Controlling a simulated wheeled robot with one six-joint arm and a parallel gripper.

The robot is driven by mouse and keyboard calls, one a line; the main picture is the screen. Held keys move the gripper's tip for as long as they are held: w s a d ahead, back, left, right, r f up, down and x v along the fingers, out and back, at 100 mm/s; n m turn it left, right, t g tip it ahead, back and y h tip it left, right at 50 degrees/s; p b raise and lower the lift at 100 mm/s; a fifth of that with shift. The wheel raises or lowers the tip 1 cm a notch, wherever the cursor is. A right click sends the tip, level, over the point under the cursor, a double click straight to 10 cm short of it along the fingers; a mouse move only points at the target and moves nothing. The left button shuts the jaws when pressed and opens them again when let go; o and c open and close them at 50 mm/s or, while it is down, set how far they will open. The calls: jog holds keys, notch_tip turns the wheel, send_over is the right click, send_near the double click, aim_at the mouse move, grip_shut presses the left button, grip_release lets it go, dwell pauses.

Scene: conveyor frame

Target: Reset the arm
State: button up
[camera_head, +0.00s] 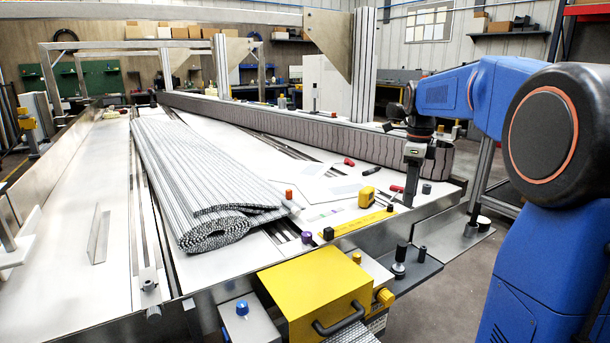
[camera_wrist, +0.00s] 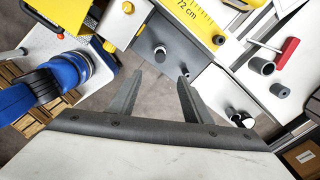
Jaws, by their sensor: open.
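My blue arm reaches in from the right in the head view, with my gripper (camera_head: 410,185) pointing down near the right front corner of the conveyor frame (camera_head: 215,283). In the wrist view my gripper (camera_wrist: 160,80) shows two dark fingers standing apart with nothing between them. Beneath and beyond the fingers lie a grey shelf with dark cylinders and the floor. The gripper holds nothing.
A yellow box (camera_head: 315,295) with a black handle juts out at the front. A rolled grey belt (camera_head: 190,175) lies along the white bed. A yellow tape measure (camera_head: 366,197), a yellow ruler (camera_head: 358,222) and red-handled tools lie near the gripper. Dark cylinders stand on the front shelf (camera_head: 425,268).

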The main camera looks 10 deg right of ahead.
jog(key=s+a+f+n+t, duration=0.1)
jog(key=s+a+f+n, duration=0.3)
jog(key=s+n, duration=0.4)
jog(key=s+a+f+n+t, duration=0.2)
jog(key=s+a+f+n, duration=0.3)
jog(key=s+n, duration=0.4)
jog(key=s+a+f+n+t, duration=0.1)
jog(key=s+a+f+n, duration=0.3)
jog(key=s+n, duration=0.5)
jog(key=s+a, duration=0.2)
jog(key=s, duration=0.2)
jog(key=shift+a+f+t, duration=0.25)
jog(key=shift+a+t, duration=0.15)
jog(key=shift+s, duration=0.1)
